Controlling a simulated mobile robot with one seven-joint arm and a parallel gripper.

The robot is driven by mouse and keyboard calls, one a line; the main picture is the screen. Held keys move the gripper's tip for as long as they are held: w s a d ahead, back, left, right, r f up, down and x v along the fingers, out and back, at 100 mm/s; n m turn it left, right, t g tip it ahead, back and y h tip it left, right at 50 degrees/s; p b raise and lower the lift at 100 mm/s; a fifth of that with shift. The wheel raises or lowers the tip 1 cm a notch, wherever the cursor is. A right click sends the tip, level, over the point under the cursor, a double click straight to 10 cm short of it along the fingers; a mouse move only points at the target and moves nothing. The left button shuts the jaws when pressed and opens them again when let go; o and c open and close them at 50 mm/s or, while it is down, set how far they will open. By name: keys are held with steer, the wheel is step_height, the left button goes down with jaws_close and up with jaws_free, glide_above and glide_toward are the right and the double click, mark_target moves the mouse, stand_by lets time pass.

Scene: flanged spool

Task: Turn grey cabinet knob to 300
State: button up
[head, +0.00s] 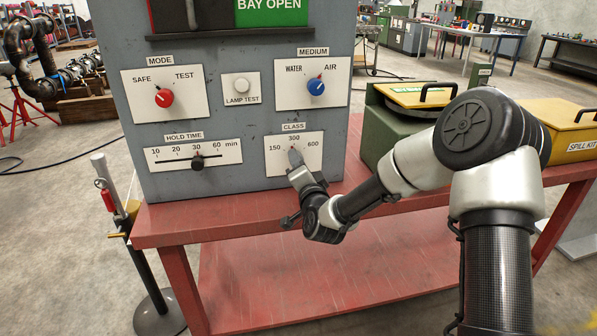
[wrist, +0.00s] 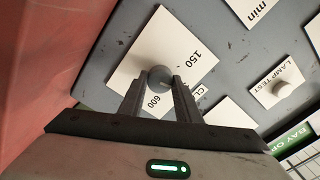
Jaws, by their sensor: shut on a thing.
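The grey knob (head: 294,155) sits on the white CLASS plate (head: 314,160) at the lower right of the grey cabinet's front. The plate is marked 150, 300 and 600, with 300 at the top. My gripper (head: 298,170) reaches the knob from the front and below. In the wrist view the round grey knob (wrist: 160,78) is between my two dark fingers (wrist: 160,92), which are shut on it. The 150 and 600 marks show there, but 300 does not. Which mark the knob points to I cannot tell.
The cabinet (head: 257,112) stands on a red bench (head: 300,260). Near the knob are the HOLD TIME slider (head: 198,162), red MODE knob (head: 164,98), blue MEDIUM knob (head: 316,87) and LAMP TEST button (head: 241,86). A green box (head: 380,140) stands close at right.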

steer(key=shift+m+b, duration=0.7)
steer(key=shift+m, duration=0.6)
steer(key=o, duration=1.1)
steer(key=shift+c, duration=0.2)
steer(key=shift+s, duration=0.1)
steer(key=p+v, duration=0.2)
steer(key=v, duration=1.5)
steer(key=shift+s, duration=0.1)
